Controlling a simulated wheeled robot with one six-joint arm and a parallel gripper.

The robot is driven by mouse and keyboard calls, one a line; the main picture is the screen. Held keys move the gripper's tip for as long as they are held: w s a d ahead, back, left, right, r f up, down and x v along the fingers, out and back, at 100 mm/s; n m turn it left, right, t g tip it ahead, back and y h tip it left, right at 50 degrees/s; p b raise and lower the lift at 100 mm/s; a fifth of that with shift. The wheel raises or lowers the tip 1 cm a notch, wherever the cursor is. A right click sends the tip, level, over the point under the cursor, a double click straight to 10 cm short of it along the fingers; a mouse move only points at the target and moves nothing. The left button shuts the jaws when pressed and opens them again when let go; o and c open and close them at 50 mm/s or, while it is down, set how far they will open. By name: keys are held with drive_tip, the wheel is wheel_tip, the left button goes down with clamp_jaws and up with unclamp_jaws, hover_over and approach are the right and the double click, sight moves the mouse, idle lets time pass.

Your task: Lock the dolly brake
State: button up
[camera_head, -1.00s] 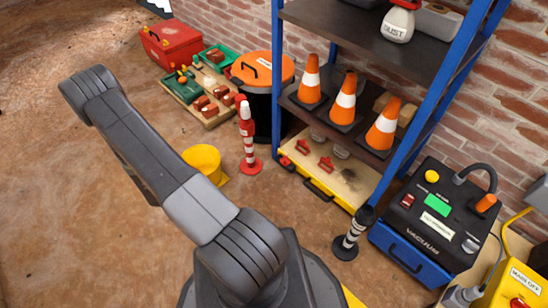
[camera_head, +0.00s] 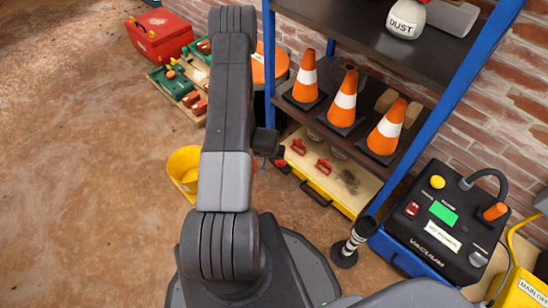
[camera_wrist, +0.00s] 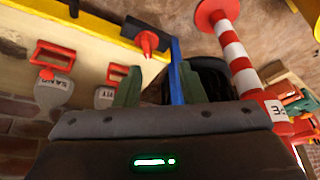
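A low platform with a cream top and yellow edge (camera_head: 359,200) sits under the blue shelf and may be the dolly; I cannot tell for sure. Two red handles (camera_head: 298,146) (camera_head: 322,166) stand on its top. They show larger in the wrist view with grey labelled tags (camera_wrist: 53,90). A red tapered lever (camera_wrist: 147,42) on a black block stands at the yellow edge in the wrist view; whether it is the brake is unclear. My gripper (camera_head: 268,145) is near the platform's left end, partly hidden by my arm. Its green fingers (camera_wrist: 160,88) are apart, with nothing seen held.
A red-and-white post (camera_wrist: 240,65) stands beside the gripper. A yellow bucket (camera_head: 185,168) is left of my arm. Orange cones (camera_head: 344,98) stand on the shelf (camera_head: 375,148). A black-and-white post (camera_head: 352,242) and vacuum (camera_head: 440,222) are at right. Floor at left is clear.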

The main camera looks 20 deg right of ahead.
sight(280, 162)
drive_tip(key=d+b+x, duration=0.1)
drive_tip(key=x, duration=0.3)
drive_tip(key=d+b+x, duration=0.1)
drive_tip(key=x, duration=0.4)
drive_tip(key=d+b+x, duration=0.1)
drive_tip(key=b+x, duration=0.1)
drive_tip(key=x, duration=0.3)
drive_tip(key=shift+s+r, duration=0.15)
drive_tip(key=shift+s, duration=0.1)
clamp_jaws()
